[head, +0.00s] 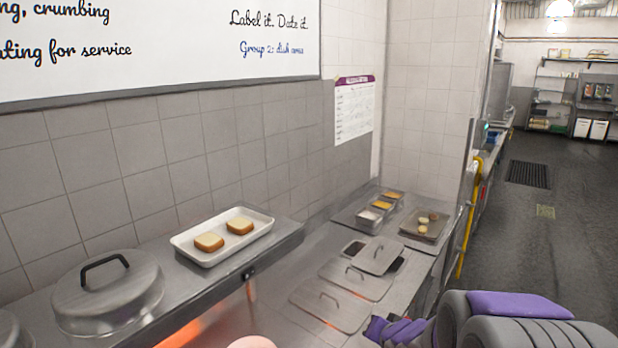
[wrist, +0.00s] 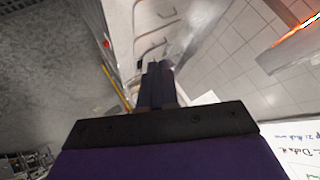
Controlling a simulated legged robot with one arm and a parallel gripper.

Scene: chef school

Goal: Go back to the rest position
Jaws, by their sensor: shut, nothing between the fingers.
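My gripper (wrist: 158,68) shows in the wrist view with its dark fingers together and nothing between them. In the head view, purple and grey parts of my arm lie at the lower right, folded low beside the counter. The purple end of my gripper (head: 376,328) shows there, in front of the steel counter with the lids. It appears apart from the food and trays.
A white tray (head: 183,241) with two bread slices sits on the steel shelf, beside a domed lid (head: 105,295). Flat lids (head: 355,284) and small food pans (head: 370,217) are on the counter. A yellow rail (head: 468,232) borders open floor (head: 530,250) at right.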

